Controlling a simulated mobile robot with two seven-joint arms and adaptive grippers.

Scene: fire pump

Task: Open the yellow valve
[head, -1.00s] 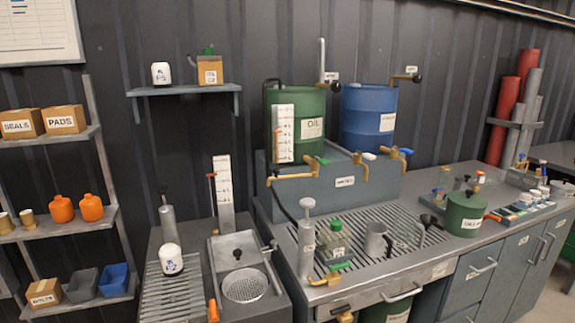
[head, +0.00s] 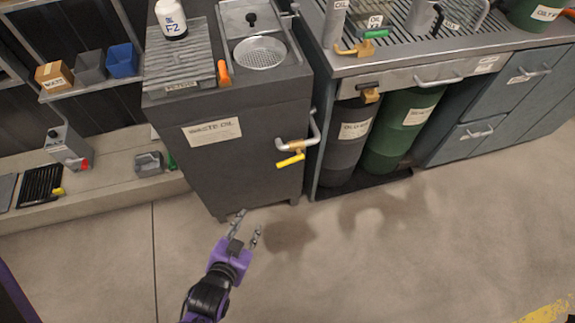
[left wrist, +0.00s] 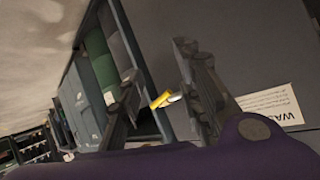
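The yellow valve handle (head: 290,161) sits on a brass fitting on a grey pipe, at the lower right of the front of the dark waste oil cabinet (head: 240,165). My left gripper (head: 246,226) is open and empty in front of the cabinet's foot, below and to the left of the valve and apart from it. In the left wrist view the yellow handle (left wrist: 161,100) shows beyond the gap between the two fingers (left wrist: 160,85). My right gripper is in neither view.
The waste oil label (head: 212,131) is on the cabinet front. A grey drum (head: 343,145) and a green drum (head: 400,135) stand under the counter to the right. A low ledge with a grey device (head: 66,143) lies left. The floor in front is clear.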

